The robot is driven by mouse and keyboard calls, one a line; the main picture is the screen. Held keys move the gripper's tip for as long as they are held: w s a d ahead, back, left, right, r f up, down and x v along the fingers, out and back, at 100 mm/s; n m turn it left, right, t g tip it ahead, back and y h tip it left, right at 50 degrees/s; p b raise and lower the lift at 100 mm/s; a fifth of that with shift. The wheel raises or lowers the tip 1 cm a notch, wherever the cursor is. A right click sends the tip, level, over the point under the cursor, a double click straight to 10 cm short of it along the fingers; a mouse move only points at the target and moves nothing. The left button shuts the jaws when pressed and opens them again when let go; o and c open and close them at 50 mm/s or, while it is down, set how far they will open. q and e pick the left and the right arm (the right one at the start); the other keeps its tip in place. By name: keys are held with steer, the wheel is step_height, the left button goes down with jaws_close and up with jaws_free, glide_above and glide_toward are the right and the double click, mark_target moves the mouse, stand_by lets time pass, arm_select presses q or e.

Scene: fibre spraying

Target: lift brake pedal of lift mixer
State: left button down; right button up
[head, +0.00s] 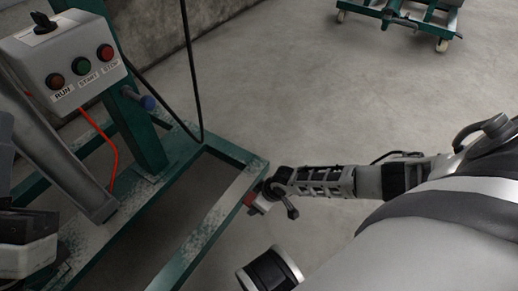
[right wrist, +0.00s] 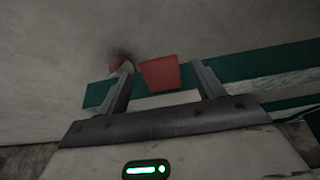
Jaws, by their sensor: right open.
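The green frame (head: 218,146) of the lift mixer stands on the floor at left in the head view. A small red brake pedal (head: 250,199) shows beside its right rail. In the right wrist view the red pedal (right wrist: 160,73) lies between the two fingers of my right gripper (right wrist: 162,84). The gripper is open, a finger on either side, and contact is not clear. In the head view my right gripper (head: 268,198) is at the pedal and partly hides it. A grey and black part at the lower left edge may be my left gripper (head: 38,248); its fingers cannot be made out.
A control box (head: 70,62) with RUN, START and STOP buttons is on the mixer's post. A black cable (head: 190,70) hangs near it. Another green wheeled frame (head: 400,18) stands at the top right. The floor (head: 290,85) between them is clear.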

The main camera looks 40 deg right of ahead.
arm_select(q)
steer(key=shift+s+d+r+m+h, duration=0.1)
steer(key=shift+s+r+m+h, duration=0.35)
steer(key=shift+m+h, duration=0.35)
arm_select(e)
steer(key=shift+w+f, duration=0.15)
steer(key=shift+f, duration=0.15)
arm_select(q)
steer(key=shift+w, duration=0.1)
